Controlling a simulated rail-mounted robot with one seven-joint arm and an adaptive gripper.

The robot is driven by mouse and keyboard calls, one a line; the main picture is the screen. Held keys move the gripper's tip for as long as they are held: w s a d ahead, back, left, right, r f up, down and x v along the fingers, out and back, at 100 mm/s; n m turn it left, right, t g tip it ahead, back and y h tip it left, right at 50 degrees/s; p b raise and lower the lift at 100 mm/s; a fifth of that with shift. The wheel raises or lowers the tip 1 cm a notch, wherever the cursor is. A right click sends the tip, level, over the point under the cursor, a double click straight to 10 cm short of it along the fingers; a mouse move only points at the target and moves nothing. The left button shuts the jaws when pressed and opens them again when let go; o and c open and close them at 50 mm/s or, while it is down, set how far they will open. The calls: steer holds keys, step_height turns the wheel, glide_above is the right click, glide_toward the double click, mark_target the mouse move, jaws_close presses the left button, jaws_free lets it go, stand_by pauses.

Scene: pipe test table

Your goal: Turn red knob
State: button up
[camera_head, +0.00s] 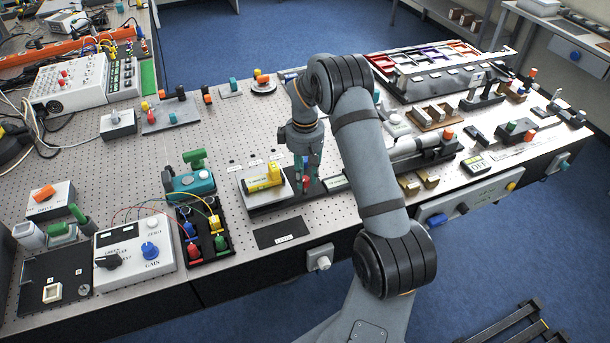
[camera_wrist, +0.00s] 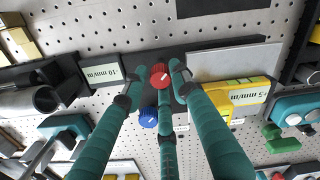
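The red knob (camera_wrist: 160,76), with a white pointer line, is on a dark plate in the wrist view. In the head view, the red knob (camera_head: 306,183) shows just below my gripper (camera_head: 305,178). In the wrist view, the teal fingers of my gripper (camera_wrist: 160,82) are spread around the red knob, one tip left, one right and one below it. Small gaps seem to show beside the knob; contact on the right is unclear. A blue knob (camera_wrist: 148,117) sits just below the red one, between two fingers.
A yellow block marked 5 mm/m (camera_wrist: 250,92) lies on a grey plate to the right. A label reading 10 mm/m (camera_wrist: 101,75) and a grey cylinder (camera_wrist: 45,99) are to the left. A grey box with a blue GAIN knob (camera_head: 150,250) stands front left. Perforated tabletop (camera_head: 238,125) is clear behind.

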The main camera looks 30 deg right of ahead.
steer(key=c, duration=0.6)
jaws_close()
steer(key=shift+f+m+b, duration=0.15)
steer(key=shift+m+b, duration=0.15)
steer(key=shift+b, duration=0.1)
steer(key=shift+f+m+b, duration=0.1)
steer(key=shift+m+b, duration=0.5)
steer(key=shift+b, duration=0.05)
steer(key=m+b, duration=0.5)
steer(key=m, duration=0.1)
steer(key=shift+m, duration=0.4)
steer(key=shift+m+b, duration=0.85)
steer(key=shift+m, duration=0.75)
steer(key=shift+r, duration=0.2)
